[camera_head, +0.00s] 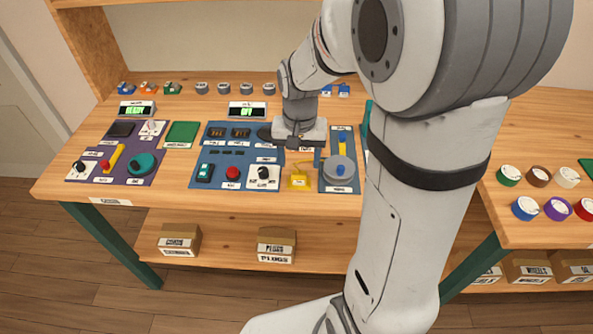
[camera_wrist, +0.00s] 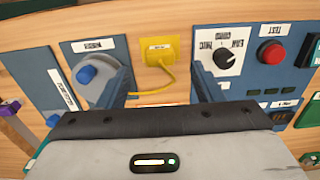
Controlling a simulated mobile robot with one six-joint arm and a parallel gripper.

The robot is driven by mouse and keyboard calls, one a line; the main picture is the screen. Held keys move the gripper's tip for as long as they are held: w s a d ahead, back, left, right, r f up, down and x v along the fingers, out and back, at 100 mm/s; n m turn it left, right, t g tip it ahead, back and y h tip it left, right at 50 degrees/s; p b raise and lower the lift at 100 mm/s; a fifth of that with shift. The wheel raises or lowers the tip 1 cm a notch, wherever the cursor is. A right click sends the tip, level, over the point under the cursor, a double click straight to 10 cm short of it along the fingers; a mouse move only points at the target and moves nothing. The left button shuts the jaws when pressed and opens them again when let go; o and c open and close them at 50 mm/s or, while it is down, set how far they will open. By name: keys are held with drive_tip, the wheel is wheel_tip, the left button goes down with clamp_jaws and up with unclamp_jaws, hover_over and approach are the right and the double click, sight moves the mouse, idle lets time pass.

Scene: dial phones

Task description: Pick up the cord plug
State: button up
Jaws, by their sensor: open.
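My gripper (camera_head: 297,146) is open and empty above the panel, behind the plug in the head view. In the wrist view its two fingers (camera_wrist: 160,78) stand apart, with the plug past their tips and roughly centred. The exact height gap cannot be told.
A grey dial with a blue knob (camera_head: 339,170) is close beside the plug on one side. A black-and-white rotary knob (camera_head: 263,174) and a red button (camera_head: 232,173) are on the other.

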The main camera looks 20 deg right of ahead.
sight(299, 173)
wheel_tip(299, 173, down, 6)
drive_tip(key=shift+w+r, duration=0.1)
drive_tip(key=c, duration=1.1)
